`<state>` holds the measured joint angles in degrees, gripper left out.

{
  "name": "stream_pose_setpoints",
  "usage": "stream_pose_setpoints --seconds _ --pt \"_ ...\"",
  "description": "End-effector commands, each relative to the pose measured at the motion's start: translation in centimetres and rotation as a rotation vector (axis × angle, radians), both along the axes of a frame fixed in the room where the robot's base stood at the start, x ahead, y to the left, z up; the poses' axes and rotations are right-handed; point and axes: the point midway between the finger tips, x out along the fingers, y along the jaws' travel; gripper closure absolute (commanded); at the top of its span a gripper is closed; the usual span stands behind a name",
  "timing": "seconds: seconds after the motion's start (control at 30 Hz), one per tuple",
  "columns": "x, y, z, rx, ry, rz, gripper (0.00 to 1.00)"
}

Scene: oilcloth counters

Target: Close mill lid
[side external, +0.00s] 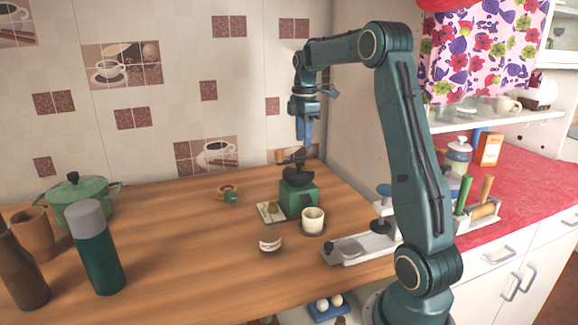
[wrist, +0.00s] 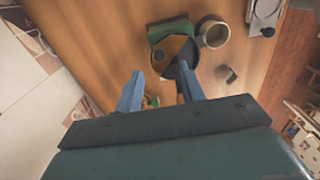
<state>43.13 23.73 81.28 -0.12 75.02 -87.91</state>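The mill has a green box body (side external: 299,196) with a dark round hopper (side external: 299,173) on top, and it stands on the wooden counter. A small brown knob (side external: 281,157) shows beside the hopper. In the wrist view the green body (wrist: 170,28) is partly covered by the round top, which shows a brown part (wrist: 171,48) and a dark part (wrist: 186,62). I cannot tell clearly how the lid sits. My gripper (side external: 305,143) points down just above the mill. In the wrist view its two blue fingers (wrist: 160,70) are apart with nothing held between them.
A cream cup (side external: 313,219) stands close to the mill's front right. A small card-like tray (side external: 268,214) lies at its left, and a small white-and-brown pot (side external: 270,242) stands in front. A grey scale-like stand (side external: 350,249) is to the right. The counter's left middle is mostly clear.

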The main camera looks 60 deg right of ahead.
Motion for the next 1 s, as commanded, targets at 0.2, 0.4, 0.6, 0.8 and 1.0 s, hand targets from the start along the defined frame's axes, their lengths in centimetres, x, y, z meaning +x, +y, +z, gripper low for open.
stream_pose_setpoints --seconds 0.2,0.4,0.6,0.8,1.0 --pt "0.0 0.0 -3.2 0.002 0.002 0.000 0.61" --pt "0.0 0.0 -4.9 0.001 0.001 0.000 0.61" --pt "0.0 0.0 -5.5 0.000 0.000 0.000 0.61" --pt "0.0 0.0 -5.5 0.000 0.000 0.000 0.61" --pt "0.0 0.0 -5.4 0.000 0.000 0.000 0.96"
